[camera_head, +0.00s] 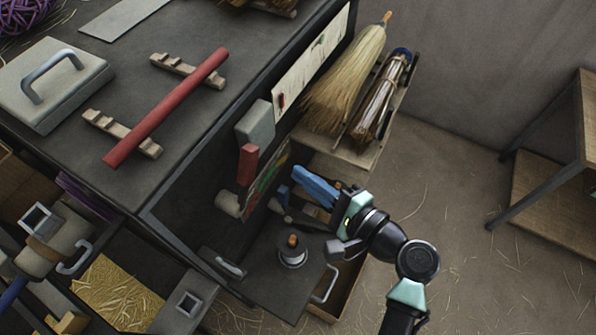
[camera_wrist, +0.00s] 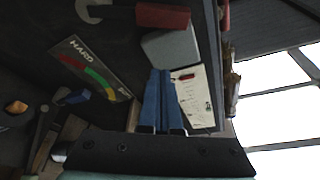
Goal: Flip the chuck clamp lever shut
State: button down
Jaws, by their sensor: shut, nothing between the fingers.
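A red block-shaped handle (camera_head: 247,165) hangs below a grey block (camera_head: 255,122) on the bench's side face. I take it for the clamp lever, but cannot tell for certain. In the wrist view the red handle (camera_wrist: 162,16) lies at the top, above the grey block (camera_wrist: 170,48). My gripper (camera_head: 297,172) has blue fingers, shut together and empty. It is right of the red handle and apart from it in the head view. In the wrist view the fingertips (camera_wrist: 160,72) point toward the grey block. The chuck itself is not clearly recognisable.
A coloured gauge marked HARD (camera_wrist: 90,65) is on the bench side, with a blue-ended lever (camera_wrist: 72,97) near it. A paper sheet (camera_wrist: 193,92) is beside the fingers. A broom (camera_head: 345,80) stands on a side rack. Below is an orange-topped spool (camera_head: 292,248).

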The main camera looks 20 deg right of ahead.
jog(key=p+x, duration=0.1)
jog(key=x, duration=0.6)
jog(key=shift+w+a+r, duration=0.1)
jog(key=shift+w+a, duration=0.1)
jog(key=shift+w, duration=0.1)
jog(key=s+a+p, duration=0.1)
jog(key=s+a+r+p, duration=0.1)
jog(key=p, duration=0.1)
jog(key=shift+s+a+r, duration=0.15)
jog(key=shift+a+r, duration=0.1)
jog(key=shift+a, duration=0.05)
jog(key=shift+s+b, duration=0.1)
jog(key=shift+b, duration=0.25)
